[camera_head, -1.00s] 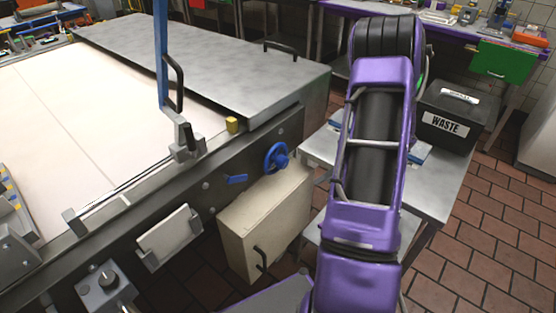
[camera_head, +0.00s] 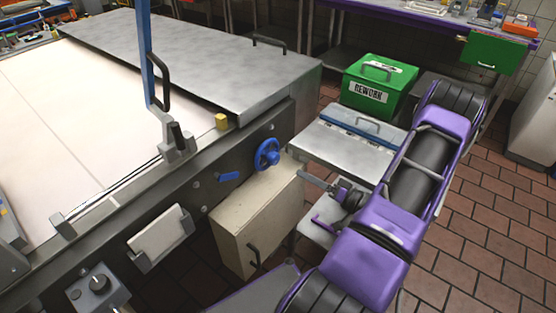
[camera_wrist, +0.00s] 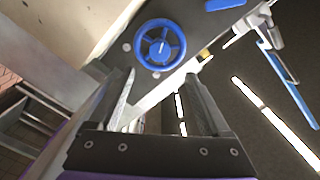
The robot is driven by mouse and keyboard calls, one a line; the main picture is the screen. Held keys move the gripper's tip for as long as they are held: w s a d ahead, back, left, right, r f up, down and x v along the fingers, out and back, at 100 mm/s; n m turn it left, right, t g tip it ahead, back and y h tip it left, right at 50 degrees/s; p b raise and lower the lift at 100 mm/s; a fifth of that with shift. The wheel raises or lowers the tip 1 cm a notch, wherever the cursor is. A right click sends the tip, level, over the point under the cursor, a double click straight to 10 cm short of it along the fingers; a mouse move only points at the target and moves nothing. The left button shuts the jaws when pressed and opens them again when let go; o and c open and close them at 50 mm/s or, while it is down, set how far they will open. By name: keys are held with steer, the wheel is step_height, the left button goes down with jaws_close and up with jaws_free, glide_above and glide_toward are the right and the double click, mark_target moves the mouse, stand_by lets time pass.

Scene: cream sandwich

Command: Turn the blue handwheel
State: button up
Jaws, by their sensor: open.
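The blue handwheel (camera_head: 267,154) is a small spoked wheel on the dark side rail of the machine, near its right end. In the wrist view the handwheel (camera_wrist: 160,45) is upper centre, beyond the fingertips and apart from them. My gripper (camera_wrist: 158,85) is open with nothing between its two dark fingers. In the head view my gripper (camera_head: 316,183) is right of and below the handwheel, with a gap between them. My purple arm comes in from the lower right. No part of the wheel's rim is hidden.
A blue lever (camera_head: 229,176) sits left of the wheel on the rail. A beige cabinet (camera_head: 257,222) stands below it. A metal side table (camera_head: 346,150) stands right, with a green REWORK box (camera_head: 380,84) behind it. A blue upright bar (camera_head: 146,50) rises above the machine.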

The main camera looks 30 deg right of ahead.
mark_target(277, 160)
steer(key=x, duration=1.1)
steer(key=shift+w+a, duration=0.1)
steer(key=shift+w, duration=0.2)
steer(key=shift+c, duration=0.3)
jaws_close()
steer(key=shift+m, duration=0.3)
